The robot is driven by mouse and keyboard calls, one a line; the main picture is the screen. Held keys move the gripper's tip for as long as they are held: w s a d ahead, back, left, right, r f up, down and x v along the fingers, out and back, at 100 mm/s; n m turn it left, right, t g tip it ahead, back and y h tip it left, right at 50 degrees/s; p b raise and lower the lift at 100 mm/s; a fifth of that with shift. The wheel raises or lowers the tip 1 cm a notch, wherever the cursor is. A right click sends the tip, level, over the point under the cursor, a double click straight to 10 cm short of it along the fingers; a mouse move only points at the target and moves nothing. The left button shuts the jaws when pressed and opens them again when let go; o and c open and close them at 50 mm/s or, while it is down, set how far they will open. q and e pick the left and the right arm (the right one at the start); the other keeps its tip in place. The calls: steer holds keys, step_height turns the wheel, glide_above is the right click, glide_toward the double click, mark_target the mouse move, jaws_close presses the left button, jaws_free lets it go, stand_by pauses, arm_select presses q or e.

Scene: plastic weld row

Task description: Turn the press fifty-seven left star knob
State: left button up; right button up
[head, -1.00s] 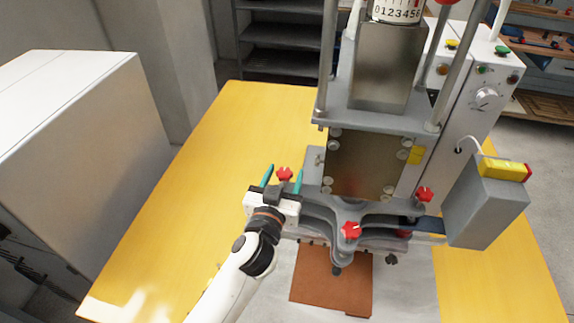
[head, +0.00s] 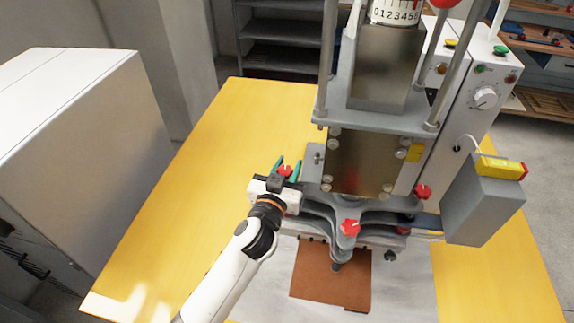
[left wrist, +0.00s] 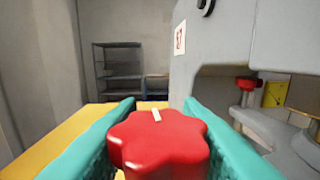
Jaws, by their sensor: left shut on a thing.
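The left star knob (head: 285,171) is red and sits at the left side of the press (head: 365,165). In the left wrist view the knob (left wrist: 158,143) fills the lower middle, with a white mark on its top pointing away and slightly left. My left gripper (head: 286,169) is shut on this knob, its teal fingers on either side of it. The front red star knob (head: 350,227) and the right red star knob (head: 423,191) stand apart from the gripper. My right gripper is not in view.
The yellow table (head: 190,190) is clear to the left of the press. A brown plate (head: 325,280) lies in front below the press. A grey box with a yellow top (head: 483,205) juts out at the right. A white cabinet (head: 80,160) stands at far left.

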arm_select(q)
steer(key=shift+r+m+h+p, duration=0.15)
steer(key=shift+m+h+p, duration=0.15)
steer(key=shift+h, duration=0.1)
steer(key=shift+f+g+h, duration=0.2)
steer(key=shift+g+h, duration=0.1)
steer(key=shift+d, duration=0.1)
steer(key=o, duration=1)
steer(key=shift+c, duration=0.2)
steer(key=shift+s, duration=0.1)
